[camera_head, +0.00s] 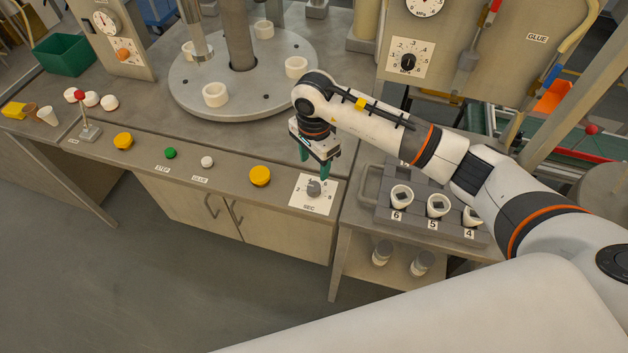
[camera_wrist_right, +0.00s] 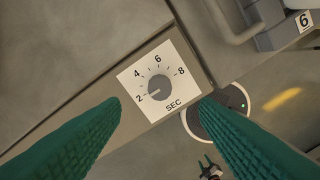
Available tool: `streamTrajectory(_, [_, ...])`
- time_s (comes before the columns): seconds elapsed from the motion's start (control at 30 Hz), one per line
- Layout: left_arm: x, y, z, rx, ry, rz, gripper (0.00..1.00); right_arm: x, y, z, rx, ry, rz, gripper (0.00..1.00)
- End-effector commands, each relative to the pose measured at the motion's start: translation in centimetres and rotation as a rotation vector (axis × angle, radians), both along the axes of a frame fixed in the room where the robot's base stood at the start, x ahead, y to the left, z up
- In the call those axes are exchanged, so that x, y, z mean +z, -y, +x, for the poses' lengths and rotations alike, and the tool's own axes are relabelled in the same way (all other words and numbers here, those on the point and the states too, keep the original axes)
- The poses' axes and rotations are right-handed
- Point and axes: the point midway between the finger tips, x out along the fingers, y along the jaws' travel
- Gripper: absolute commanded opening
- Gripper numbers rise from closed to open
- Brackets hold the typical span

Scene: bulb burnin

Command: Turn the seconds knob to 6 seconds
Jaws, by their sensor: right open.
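The seconds knob (camera_head: 314,188) is a round grey knob on a white square dial plate (camera_head: 299,199) marked SEC, at the right end of the bench front. In the right wrist view the knob (camera_wrist_right: 160,88) sits between the numbers 2, 4, 6 and 8. Its pale pointer mark appears turned toward the 2. My right gripper (camera_head: 314,164) has green fingers, spread apart and empty. It hangs above the dial, pointing down, apart from the knob. In the wrist view the fingers (camera_wrist_right: 161,104) frame the plate from both sides. My left gripper is not in view.
Yellow buttons (camera_head: 260,176), a white button (camera_head: 207,161) and a green button (camera_head: 170,153) line the bench front to the left. A grey rack (camera_head: 410,222) with white cups numbered 6, 5 and 4 stands close on the right. A round turntable (camera_head: 190,95) lies behind.

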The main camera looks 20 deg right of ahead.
Motion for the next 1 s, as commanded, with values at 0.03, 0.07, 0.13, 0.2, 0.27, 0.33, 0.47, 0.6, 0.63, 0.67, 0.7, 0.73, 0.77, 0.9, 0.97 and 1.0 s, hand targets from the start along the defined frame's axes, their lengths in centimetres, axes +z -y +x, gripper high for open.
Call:
streamTrajectory(0.03, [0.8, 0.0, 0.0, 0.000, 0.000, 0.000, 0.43, -0.8, 0.0, -0.2, -0.002, -0.007, 0.001, 0.56])
streamTrajectory(0.07, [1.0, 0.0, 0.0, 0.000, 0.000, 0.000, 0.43, -1.4, 0.0, -0.2, -0.001, -0.007, 0.001, 0.56])
streamTrajectory(0.13, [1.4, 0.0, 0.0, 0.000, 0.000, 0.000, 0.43, -2.9, -0.1, -0.2, -0.002, -0.007, 0.003, 0.56])
streamTrajectory(0.2, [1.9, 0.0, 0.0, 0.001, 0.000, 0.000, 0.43, -4.3, -0.1, -0.2, -0.002, -0.006, 0.002, 0.56])
streamTrajectory(0.27, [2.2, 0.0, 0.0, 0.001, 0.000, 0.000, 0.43, -5.4, -0.1, -0.2, -0.002, -0.006, 0.004, 0.56])
streamTrajectory(0.33, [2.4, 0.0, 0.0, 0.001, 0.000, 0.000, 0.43, -6.6, -0.1, -0.2, -0.001, -0.005, 0.003, 0.56])
streamTrajectory(0.47, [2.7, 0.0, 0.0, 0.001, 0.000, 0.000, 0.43, -8.1, -0.2, 0.0, -0.002, -0.002, 0.005, 0.56])
streamTrajectory(0.6, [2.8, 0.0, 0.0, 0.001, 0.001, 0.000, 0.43, -8.9, -0.1, 0.0, -0.001, 0.000, 0.004, 0.56])
streamTrajectory(0.63, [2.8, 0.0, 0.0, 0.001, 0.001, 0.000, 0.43, -9.0, -0.1, 0.0, -0.001, 0.000, 0.004, 0.56])
streamTrajectory(0.67, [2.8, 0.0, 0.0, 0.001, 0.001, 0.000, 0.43, -9.0, -0.1, 0.0, -0.001, 0.000, 0.004, 0.56])
streamTrajectory(0.7, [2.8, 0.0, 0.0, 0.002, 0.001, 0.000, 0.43, -9.0, -0.1, 0.0, -0.001, 0.000, 0.004, 0.56])
streamTrajectory(0.73, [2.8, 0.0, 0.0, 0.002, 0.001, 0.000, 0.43, -9.0, -0.1, 0.0, -0.001, 0.000, 0.004, 0.56])
streamTrajectory(0.77, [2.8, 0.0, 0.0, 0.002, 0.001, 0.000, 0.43, -9.0, -0.1, 0.0, -0.001, 0.000, 0.004, 0.56])
streamTrajectory(0.9, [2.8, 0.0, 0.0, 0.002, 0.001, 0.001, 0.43, -9.0, -0.1, 0.0, -0.001, 0.000, 0.004, 0.51])
streamTrajectory(0.97, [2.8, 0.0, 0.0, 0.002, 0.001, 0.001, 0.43, -9.0, -0.1, 0.0, -0.001, 0.000, 0.004, 0.41])
streamTrajectory(1.0, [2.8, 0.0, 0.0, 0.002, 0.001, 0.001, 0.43, -9.0, -0.1, 0.0, -0.001, 0.000, 0.004, 0.34])
